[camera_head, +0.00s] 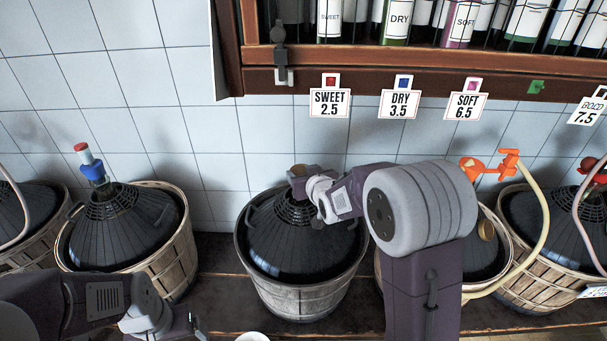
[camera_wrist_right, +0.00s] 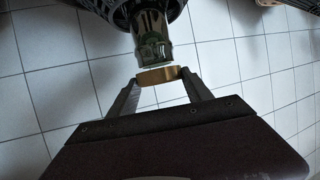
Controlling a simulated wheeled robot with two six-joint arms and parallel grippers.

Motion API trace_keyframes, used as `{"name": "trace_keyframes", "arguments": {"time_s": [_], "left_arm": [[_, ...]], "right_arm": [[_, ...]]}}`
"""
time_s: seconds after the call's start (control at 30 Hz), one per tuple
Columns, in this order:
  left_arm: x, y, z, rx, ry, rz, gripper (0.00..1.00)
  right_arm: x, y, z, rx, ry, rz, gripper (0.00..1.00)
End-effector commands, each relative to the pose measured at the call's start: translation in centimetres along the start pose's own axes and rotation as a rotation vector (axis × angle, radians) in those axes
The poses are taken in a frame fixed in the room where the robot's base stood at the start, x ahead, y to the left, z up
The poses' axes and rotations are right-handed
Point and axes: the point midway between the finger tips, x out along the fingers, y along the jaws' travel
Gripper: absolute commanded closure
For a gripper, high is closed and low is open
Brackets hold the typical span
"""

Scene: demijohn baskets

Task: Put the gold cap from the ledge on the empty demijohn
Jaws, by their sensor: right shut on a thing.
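The empty demijohn (camera_head: 290,245) stands in a grey wooden basket (camera_head: 300,297) in the middle of the head view, with no hose on it. My right gripper (camera_head: 303,172) is at its neck. In the right wrist view the right gripper (camera_wrist_right: 160,77) is shut on the gold cap (camera_wrist_right: 158,75), one finger on each side. The cap sits square to the mouth of the green glass neck (camera_wrist_right: 153,42), in line with it. A thin light line shows between them; I cannot tell whether they touch. My left gripper (camera_head: 190,322) is low at the left, its fingers unclear.
A demijohn with a blue and red stopper (camera_head: 92,165) stands at the left. At the right, a demijohn has an orange tap (camera_head: 490,165) and hose, partly behind my right arm. A wooden bottle shelf (camera_head: 420,60) with price tags overhangs the back wall.

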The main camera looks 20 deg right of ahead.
Motion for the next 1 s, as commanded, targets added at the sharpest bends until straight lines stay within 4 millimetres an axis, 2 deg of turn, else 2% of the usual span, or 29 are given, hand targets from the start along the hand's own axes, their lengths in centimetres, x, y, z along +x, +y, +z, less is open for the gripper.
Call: {"name": "trace_keyframes", "arguments": {"time_s": [1.0], "left_arm": [[2.1,0.0,0.2,0.0,0.0,0.0,0.19]], "right_arm": [[0.8,0.0,2.0,0.0,0.0,0.0,0.8]]}}
